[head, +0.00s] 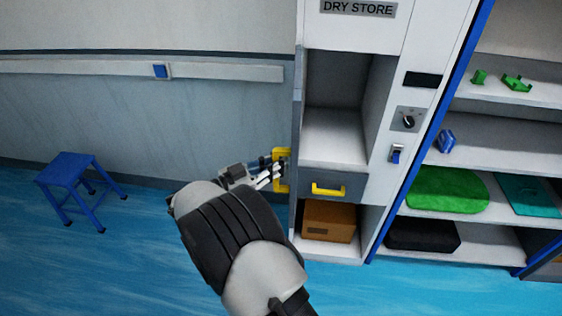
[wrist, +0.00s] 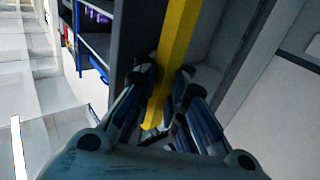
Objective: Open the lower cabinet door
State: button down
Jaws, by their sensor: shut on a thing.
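The white DRY STORE cabinet (head: 334,122) stands in the middle of the head view. Its lower door (head: 295,130) shows nearly edge-on along the cabinet's left side, swung out so the front is open. The door's yellow handle (head: 282,154) is upright on that door. My gripper (head: 274,171) comes in from the left and is shut on this handle. In the wrist view the yellow handle (wrist: 180,40) runs between the two fingers of my gripper (wrist: 164,88). The fingers hide part of the handle.
Inside the cabinet are an empty upper space, a grey drawer (head: 347,186) with a yellow pull, and a brown box (head: 328,221) below. A blue-edged shelf rack (head: 470,234) stands at the right. A blue stool (head: 68,172) stands at the left.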

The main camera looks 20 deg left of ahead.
jog(key=shift+s+a+f, duration=0.1)
jog(key=shift+s+f, duration=0.1)
jog(key=shift+f, duration=0.05)
jog(key=c, duration=1.9)
grip_release()
jog(key=shift+s+r, duration=0.1)
jog(key=shift+s, duration=0.1)
jog(key=o, duration=0.3)
jog(key=shift+w+r, duration=0.1)
jog(key=shift+w, duration=0.05)
jog(key=v, duration=1.2)
